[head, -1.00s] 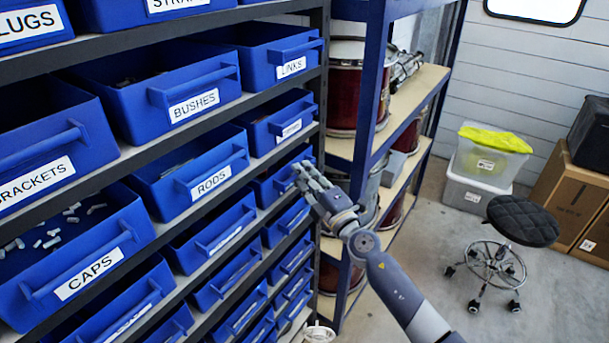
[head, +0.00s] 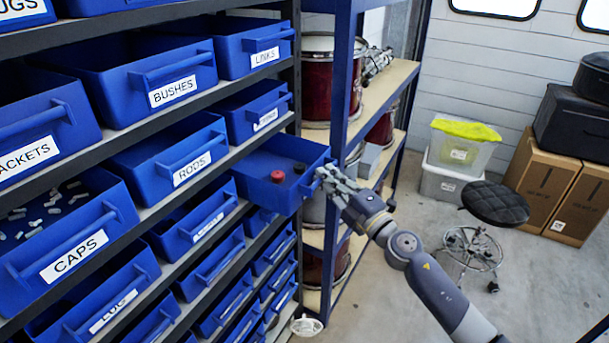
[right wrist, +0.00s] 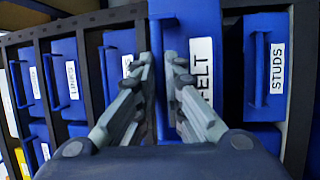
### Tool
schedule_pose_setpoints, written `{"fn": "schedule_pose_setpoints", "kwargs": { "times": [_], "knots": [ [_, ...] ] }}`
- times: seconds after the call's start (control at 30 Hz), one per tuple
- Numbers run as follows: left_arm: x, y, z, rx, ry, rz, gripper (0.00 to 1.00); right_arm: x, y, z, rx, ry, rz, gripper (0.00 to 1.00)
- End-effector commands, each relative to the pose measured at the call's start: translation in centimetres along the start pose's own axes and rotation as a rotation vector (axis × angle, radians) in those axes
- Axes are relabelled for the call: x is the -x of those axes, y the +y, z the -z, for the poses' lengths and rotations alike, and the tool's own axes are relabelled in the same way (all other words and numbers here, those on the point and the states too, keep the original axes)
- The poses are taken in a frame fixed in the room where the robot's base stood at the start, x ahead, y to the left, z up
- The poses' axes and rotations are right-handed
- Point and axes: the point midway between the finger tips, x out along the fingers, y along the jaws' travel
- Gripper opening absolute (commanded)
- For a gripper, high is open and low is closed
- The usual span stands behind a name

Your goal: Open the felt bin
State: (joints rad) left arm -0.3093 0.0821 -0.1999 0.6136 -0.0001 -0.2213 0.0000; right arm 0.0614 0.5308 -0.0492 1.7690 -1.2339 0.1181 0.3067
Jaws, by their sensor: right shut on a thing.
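The felt bin (head: 268,190) is a blue drawer on the right column of the rack in the head view, pulled well out of its shelf. A red round item and a dark round item lie inside it. Its label, FELT (right wrist: 201,80), shows in the right wrist view. My right gripper (head: 327,178) is shut on the bin's front handle, at the bin's right end in the head view; its fingers (right wrist: 160,62) also show in the right wrist view. The handle is mostly hidden by the fingers. My left gripper is in neither view.
Other labelled blue bins surround it, with the rods bin (head: 185,160) to the left and the studs bin (right wrist: 265,68) beside it in the wrist view. A blue-post shelf with drums (head: 318,78) stands close behind. A stool (head: 494,203) stands on open floor at right.

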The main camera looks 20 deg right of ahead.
Motion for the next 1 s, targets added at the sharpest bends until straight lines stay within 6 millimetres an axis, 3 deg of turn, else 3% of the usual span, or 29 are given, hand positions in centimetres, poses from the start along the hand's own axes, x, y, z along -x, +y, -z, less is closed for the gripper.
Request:
{"fn": "schedule_pose_setpoints", "kwargs": {
  "times": [0.2, 0.4, 0.9, 1.0],
  "knots": [
    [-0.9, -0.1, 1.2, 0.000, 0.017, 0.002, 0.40, 3.9, 0.6, -1.5, 0.001, 0.002, 0.003, 0.00],
    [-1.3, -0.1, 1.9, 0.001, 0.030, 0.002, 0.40, 5.8, 1.1, -2.4, 0.001, 0.002, 0.002, 0.00],
    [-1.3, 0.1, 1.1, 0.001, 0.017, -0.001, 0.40, 6.4, 1.4, -2.7, 0.000, 0.000, 0.000, 0.00],
    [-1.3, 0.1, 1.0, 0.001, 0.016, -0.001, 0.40, 6.4, 1.4, -2.7, 0.000, 0.000, 0.000, 0.27]
  ]
}}
